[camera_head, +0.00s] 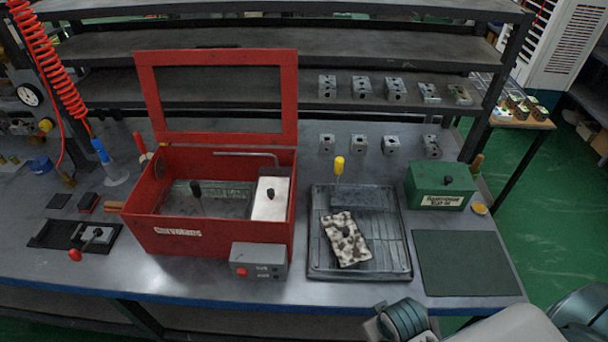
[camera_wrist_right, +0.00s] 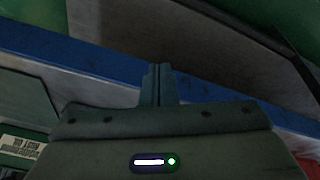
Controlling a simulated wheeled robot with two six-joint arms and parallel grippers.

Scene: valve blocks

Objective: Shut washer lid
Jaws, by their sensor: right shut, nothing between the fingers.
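The red washer (camera_head: 220,243) stands on the left half of the bench. Its lid, a red frame (camera_head: 287,100), stands upright at the back edge, so the washer is open. Inside the washer are a white block with a black knob (camera_head: 271,198) and a dark tank floor. My right gripper (camera_wrist_right: 160,85) is shut and empty in the right wrist view, in front of the bench's blue edge. In the head view my right arm shows at the bottom right, apart from the washer; its fingertips are not clearly visible there. My left gripper is not in view.
A grey control box with a red button (camera_head: 258,262) stands at the washer's front right. A green box (camera_head: 440,187) and a dark green mat (camera_head: 466,263) are at right. Several metal blocks stand behind.

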